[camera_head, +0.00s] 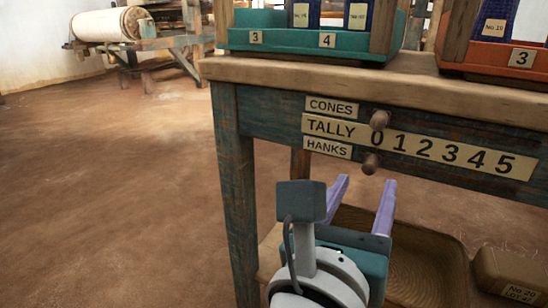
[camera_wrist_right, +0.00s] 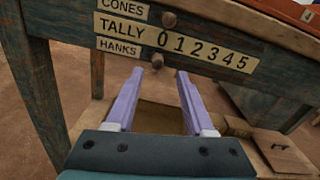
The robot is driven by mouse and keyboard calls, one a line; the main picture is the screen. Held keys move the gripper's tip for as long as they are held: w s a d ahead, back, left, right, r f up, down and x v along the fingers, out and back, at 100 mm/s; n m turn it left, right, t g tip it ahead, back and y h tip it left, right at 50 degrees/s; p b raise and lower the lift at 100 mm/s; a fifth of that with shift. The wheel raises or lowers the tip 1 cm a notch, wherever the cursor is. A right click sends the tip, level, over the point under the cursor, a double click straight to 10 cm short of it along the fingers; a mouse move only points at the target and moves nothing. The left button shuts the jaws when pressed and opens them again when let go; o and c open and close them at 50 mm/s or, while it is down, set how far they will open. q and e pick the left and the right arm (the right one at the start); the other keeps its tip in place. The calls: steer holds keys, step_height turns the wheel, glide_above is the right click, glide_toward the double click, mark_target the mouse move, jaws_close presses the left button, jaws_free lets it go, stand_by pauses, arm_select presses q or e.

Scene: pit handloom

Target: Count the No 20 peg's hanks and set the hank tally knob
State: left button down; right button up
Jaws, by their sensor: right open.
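The tally strip (camera_head: 415,147) on the bench front reads TALLY and 0 to 5. The HANKS label (camera_head: 327,148) sits below the TALLY word, and the CONES label (camera_head: 332,106) above it. The hank tally knob (camera_head: 371,163) is a round wooden knob just under the 0; it also shows in the right wrist view (camera_wrist_right: 157,61). The cones knob (camera_head: 379,119) is above the 0. My right gripper (camera_head: 366,181) is open and empty, its lilac fingers pointing up towards the hank knob; they show in the right wrist view (camera_wrist_right: 160,72). No peg with hanks is in view. My left gripper is out of view.
A wooden tray (camera_head: 432,262) and a box labelled No 20 (camera_head: 505,270) lie below. The floor (camera_head: 100,190) at left is clear.

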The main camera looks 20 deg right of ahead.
mark_target(369, 170)
steer(key=b+x, duration=0.1)
steer(key=x, duration=0.4)
steer(key=shift+a, duration=0.1)
steer(key=shift+w, duration=0.1)
steer(key=shift+c, duration=0.3)
jaws_close()
stand_by(0.9)
